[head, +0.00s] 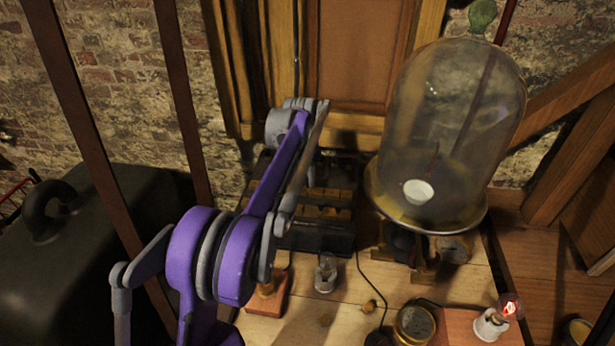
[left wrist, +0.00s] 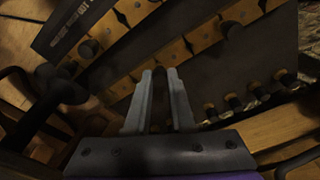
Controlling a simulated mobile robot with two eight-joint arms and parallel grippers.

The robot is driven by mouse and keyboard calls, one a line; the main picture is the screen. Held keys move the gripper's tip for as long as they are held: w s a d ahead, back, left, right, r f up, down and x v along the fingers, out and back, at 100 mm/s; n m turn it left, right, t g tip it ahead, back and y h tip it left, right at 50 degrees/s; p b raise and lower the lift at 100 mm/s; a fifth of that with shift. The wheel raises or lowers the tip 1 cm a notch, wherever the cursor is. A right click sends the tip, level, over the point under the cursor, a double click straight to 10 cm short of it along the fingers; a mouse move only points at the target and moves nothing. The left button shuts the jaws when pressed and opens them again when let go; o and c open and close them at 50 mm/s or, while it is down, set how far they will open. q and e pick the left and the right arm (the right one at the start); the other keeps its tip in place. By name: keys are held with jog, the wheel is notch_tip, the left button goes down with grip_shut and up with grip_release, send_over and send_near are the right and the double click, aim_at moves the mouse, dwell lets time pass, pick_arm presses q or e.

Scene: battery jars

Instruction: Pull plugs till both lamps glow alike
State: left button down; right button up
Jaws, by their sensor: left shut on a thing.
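The dark plug box (head: 313,238) with brass bars stands at the back of the bench, partly hidden by my left arm. My left gripper (left wrist: 160,73) is over the box, its fingers shut on a dark plug (left wrist: 159,95) between them; whether that plug is seated or lifted I cannot tell. One lamp (head: 327,271) in a grey holder looks unlit. The other lamp (head: 509,307), in a white holder at the right, glows red. My right gripper is out of view.
A large glass bell jar (head: 445,130) stands on its stand right of the box. A row of several plugs (left wrist: 234,102) lies beside the box. A wooden block with brass fitting (head: 268,290), a small brass piece (head: 370,306) and a round brass-rimmed dish (head: 414,322) occupy the front.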

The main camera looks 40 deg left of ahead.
pick_arm(q)
jog(key=shift+f, duration=0.4)
dwell(0.4)
jog(key=c, duration=0.7)
grip_release()
notch_tip(320, 180, up, 11)
jog(key=s, duration=0.1)
jog(key=s+d+t+p, duration=0.1)
jog(key=s+d, duration=0.3)
jog(key=d, duration=0.5)
jog(key=s+d+f+t, duration=0.1)
jog(key=s+d+f, duration=0.3)
jog(key=s, duration=0.3)
jog(key=s+d+f+t+p, duration=0.1)
jog(key=s+d+f, duration=0.4)
jog(key=s+d, duration=0.1)
jog(key=s+d+f+t, duration=0.1)
jog(key=s+d+f, duration=0.4)
jog(key=s, duration=0.3)
jog(key=shift+d+f+p, duration=0.25)
jog(key=shift+d+p, duration=0.1)
jog(key=shift+d, duration=0.1)
